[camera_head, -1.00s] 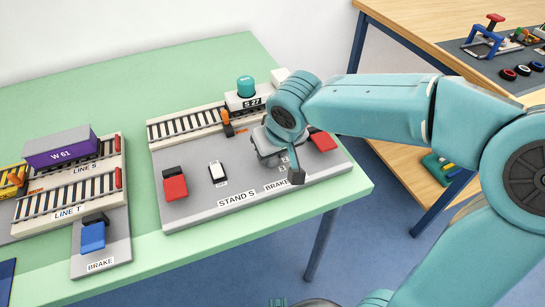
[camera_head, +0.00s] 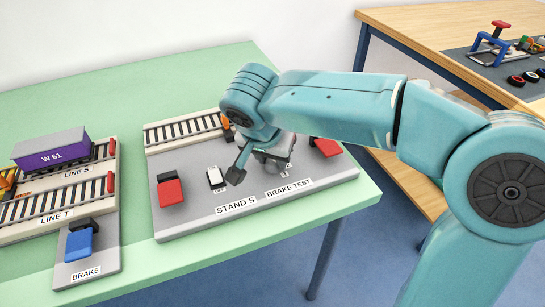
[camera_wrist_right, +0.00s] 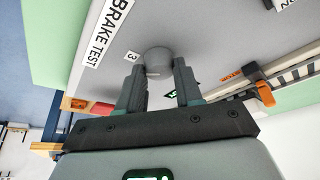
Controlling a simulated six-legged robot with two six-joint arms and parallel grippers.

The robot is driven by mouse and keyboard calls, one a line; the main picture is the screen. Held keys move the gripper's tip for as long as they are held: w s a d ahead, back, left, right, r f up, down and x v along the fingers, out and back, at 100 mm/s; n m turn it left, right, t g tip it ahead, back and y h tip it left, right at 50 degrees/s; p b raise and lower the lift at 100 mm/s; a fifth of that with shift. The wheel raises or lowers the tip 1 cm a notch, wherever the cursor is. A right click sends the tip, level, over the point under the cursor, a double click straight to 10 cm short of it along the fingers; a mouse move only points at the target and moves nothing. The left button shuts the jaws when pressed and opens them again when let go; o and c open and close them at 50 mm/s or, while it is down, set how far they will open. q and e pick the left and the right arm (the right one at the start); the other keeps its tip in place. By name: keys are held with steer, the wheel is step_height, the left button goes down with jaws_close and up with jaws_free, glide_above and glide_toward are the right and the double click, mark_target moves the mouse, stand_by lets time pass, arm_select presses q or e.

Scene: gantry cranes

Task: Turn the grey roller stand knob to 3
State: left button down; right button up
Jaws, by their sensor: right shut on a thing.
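The grey knob (camera_wrist_right: 160,58) shows in the right wrist view, on the grey stand board (camera_wrist_right: 215,45). My right gripper (camera_wrist_right: 158,74) is shut on it, with one finger on either side. A small label "3" (camera_wrist_right: 132,57) lies just left of the knob in that view. I cannot make out a pointer on the knob. In the head view my right gripper (camera_head: 273,158) is over the board labelled "STAND S" (camera_head: 236,205) and "BRAKE TEST" (camera_head: 288,188), and it hides the knob. My left gripper is not in view.
A rail track (camera_head: 185,130) runs behind. Left are a purple wagon (camera_head: 52,149) and a blue brake block (camera_head: 78,243). A wooden table (camera_head: 440,40) stands at right.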

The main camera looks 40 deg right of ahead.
steer(key=shift+a+f+m, duration=0.1)
steer(key=shift+m, duration=0.3)
steer(key=o, duration=1)
steer(key=shift+o, duration=0.2)
steer(key=shift+r, duration=0.35)
steer(key=p+v, duration=0.5)
steer(key=v, duration=1)
steer(key=shift+a+r, duration=0.25)
steer(key=shift+r, duration=0.1)
